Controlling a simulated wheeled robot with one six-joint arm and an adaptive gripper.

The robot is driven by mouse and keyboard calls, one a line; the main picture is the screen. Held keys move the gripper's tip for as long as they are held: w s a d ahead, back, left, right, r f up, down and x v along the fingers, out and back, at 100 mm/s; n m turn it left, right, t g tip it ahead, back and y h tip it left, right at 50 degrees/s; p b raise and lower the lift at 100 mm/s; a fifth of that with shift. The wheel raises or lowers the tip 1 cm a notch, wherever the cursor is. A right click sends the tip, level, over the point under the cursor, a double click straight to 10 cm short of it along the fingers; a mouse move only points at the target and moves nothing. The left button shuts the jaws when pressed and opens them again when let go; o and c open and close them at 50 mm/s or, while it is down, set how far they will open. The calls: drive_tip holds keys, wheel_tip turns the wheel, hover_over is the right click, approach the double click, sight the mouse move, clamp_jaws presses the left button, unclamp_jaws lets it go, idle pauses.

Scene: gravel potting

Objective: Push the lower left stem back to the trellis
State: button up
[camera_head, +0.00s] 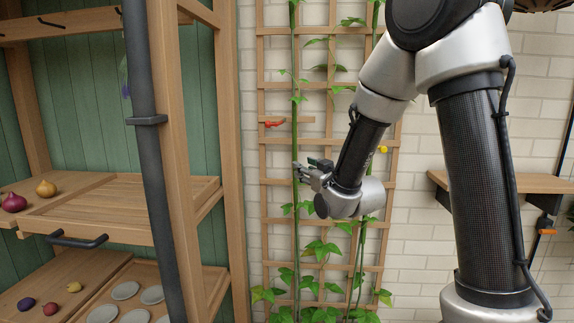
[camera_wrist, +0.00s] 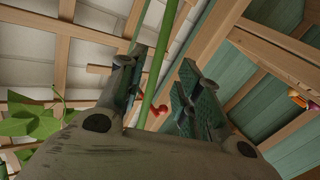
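The left stem (camera_head: 295,70) is a long green vine running up the left side of the wooden trellis (camera_head: 262,200). My gripper (camera_head: 299,171) is at this stem's mid height, in front of the trellis. In the wrist view the green stem (camera_wrist: 166,65) passes between the two fingers of my gripper (camera_wrist: 160,68). The fingers are apart, with gaps on both sides of the stem. A red clip (camera_head: 272,124) is on a trellis bar above my gripper and also shows in the wrist view (camera_wrist: 155,108). How far the stem stands off the trellis is unclear.
A yellow clip (camera_head: 383,149) is on the trellis's right side. A wooden shelf unit (camera_head: 180,150) with onions and pale discs stands at left. A wall shelf (camera_head: 520,184) is at right. Leaves (camera_wrist: 30,120) are left of my gripper in the wrist view.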

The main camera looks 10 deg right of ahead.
drive_tip(key=x, duration=0.7)
drive_tip(key=shift+w+a+r, duration=0.1)
drive_tip(key=shift+w+r, duration=0.25)
clamp_jaws()
